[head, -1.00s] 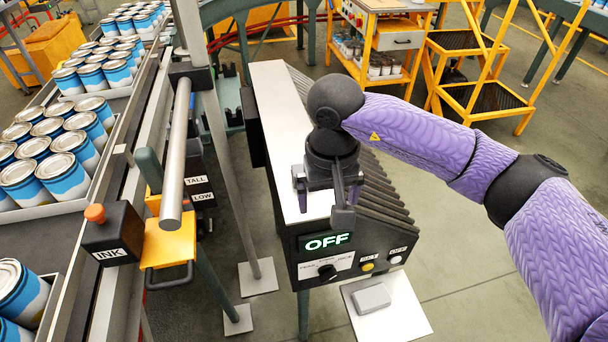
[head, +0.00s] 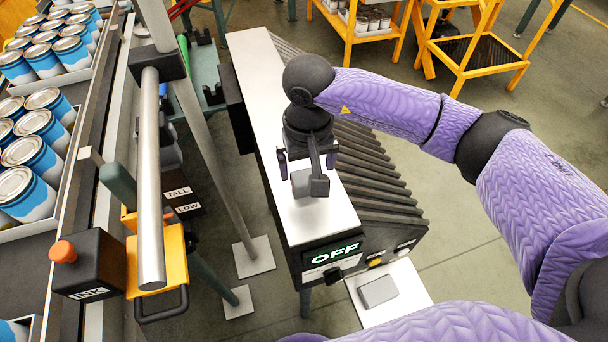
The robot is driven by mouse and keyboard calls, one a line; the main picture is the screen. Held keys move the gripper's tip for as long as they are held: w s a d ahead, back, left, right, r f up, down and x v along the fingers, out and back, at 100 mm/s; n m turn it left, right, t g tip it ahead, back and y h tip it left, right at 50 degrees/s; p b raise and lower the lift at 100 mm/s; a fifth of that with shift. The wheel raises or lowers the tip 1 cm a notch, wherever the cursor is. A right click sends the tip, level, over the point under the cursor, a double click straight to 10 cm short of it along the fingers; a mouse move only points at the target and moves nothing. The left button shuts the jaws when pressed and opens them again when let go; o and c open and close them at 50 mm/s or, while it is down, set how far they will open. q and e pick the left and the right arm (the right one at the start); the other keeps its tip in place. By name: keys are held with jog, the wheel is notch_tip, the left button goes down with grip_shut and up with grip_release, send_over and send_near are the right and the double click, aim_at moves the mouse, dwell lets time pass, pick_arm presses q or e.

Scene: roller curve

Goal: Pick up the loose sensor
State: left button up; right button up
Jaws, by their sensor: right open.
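My right gripper (head: 306,164) points down over the pale flat top (head: 262,85) of the black machine. Its two dark fingers are apart, so it is open. A small grey block (head: 300,183), which looks like the loose sensor, shows just below and between the fingers in the picture. A dark box (head: 319,186) on a stalk from the gripper hides part of the block's right side. I cannot tell whether the fingers touch the block. My left gripper is out of view.
The machine's front panel (head: 338,256) reads OFF. Dark rollers (head: 375,175) run along its right side. On the left are a steel post (head: 205,125), an INK box with an orange button (head: 88,264) and a conveyor with blue-and-white cans (head: 40,140).

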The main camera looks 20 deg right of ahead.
aim_at(305, 176)
notch_tip(305, 176, down, 5)
jog(key=shift+a+f+p, duration=0.15)
jog(key=shift+f+p, duration=0.05)
jog(key=shift+p, duration=0.1)
jog(key=c, duration=1.2)
